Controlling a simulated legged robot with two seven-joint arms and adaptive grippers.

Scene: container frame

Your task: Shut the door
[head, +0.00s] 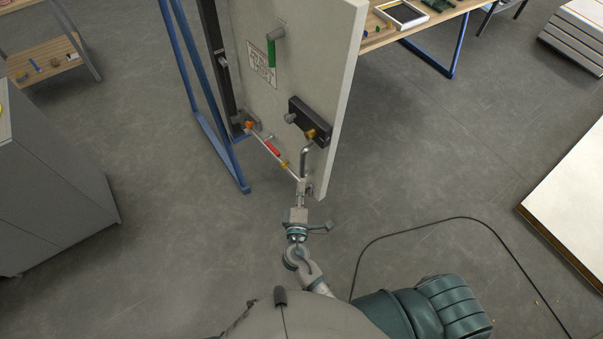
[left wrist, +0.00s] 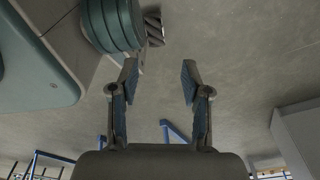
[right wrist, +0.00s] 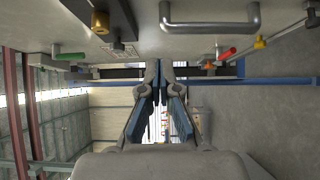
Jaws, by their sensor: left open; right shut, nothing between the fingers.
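The door (head: 300,75) is a pale grey panel standing ajar beside a blue frame (head: 207,110), its free edge towards me. It carries a green handle (head: 272,48), a black lock box (head: 308,122), a metal pull handle (head: 305,160) and a red-handled latch bar (head: 271,147). My right gripper (head: 304,188) is by the door's lower near corner; contact cannot be told. In the right wrist view my right gripper (right wrist: 162,78) is shut and empty, with the door face (right wrist: 180,42) and pull handle (right wrist: 210,22) above it. My left gripper (left wrist: 159,70) is open and empty, away from the door.
A grey cabinet (head: 50,190) stands at the left. A wooden table (head: 415,22) with a tray is behind the door. A black cable (head: 400,236) lies on the floor at the right, near a white-topped platform (head: 575,205). The floor between is clear.

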